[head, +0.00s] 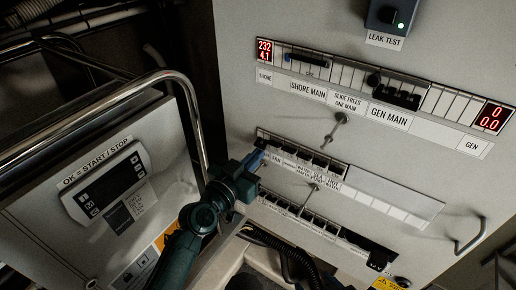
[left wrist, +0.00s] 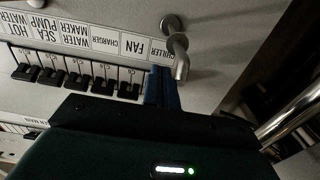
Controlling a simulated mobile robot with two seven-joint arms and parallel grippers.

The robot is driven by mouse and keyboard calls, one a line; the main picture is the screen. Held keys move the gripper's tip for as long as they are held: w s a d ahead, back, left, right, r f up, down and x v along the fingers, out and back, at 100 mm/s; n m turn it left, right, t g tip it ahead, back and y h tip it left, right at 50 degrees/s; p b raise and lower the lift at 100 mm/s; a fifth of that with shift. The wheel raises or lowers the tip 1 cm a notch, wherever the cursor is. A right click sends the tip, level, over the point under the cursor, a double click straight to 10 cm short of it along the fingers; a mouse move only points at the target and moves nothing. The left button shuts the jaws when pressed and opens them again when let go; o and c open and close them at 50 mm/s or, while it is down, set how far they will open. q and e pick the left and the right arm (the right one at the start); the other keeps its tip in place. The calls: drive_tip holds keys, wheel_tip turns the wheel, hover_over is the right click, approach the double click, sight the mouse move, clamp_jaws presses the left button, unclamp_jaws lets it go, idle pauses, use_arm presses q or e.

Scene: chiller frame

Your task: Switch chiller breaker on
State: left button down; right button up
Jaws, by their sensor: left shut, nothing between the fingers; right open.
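The upper row of small breakers (head: 320,162) sits mid-panel in the head view, with a label strip below it. In the left wrist view, seen upside down, the CHILLER label (left wrist: 161,51) is at the row's end, beside FAN (left wrist: 133,44). Several black breaker levers (left wrist: 101,84) show along the row. My left gripper (head: 257,158) is shut and empty, its blue fingertips (left wrist: 161,87) at the chiller end of the row. They hide the chiller breaker, so its position and any contact cannot be told. My right gripper is not in view.
A metal knob (left wrist: 178,52) juts out close to the fingertips. A lower breaker row (head: 310,217) lies beneath, with SHORE MAIN (head: 308,90) and GEN MAIN (head: 388,114) above. A curved metal rail (head: 190,105) and a control box (head: 108,180) stand left of my arm.

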idle(0.3)
use_arm(q)
drive_tip(key=shift+r, duration=0.1)
drive_tip(key=shift+r, duration=0.1)
drive_tip(key=shift+r+p, duration=0.75)
drive_tip(key=shift+p, duration=0.05)
drive_tip(key=shift+r, duration=0.25)
drive_tip(key=shift+f, duration=0.1)
drive_tip(key=shift+s+a+f, duration=0.1)
drive_tip(key=shift+s+a, duration=0.15)
drive_tip(key=shift+s, duration=0.1)
drive_tip(key=shift+p+v, duration=0.45)
drive_tip(key=shift+v, duration=2.15)
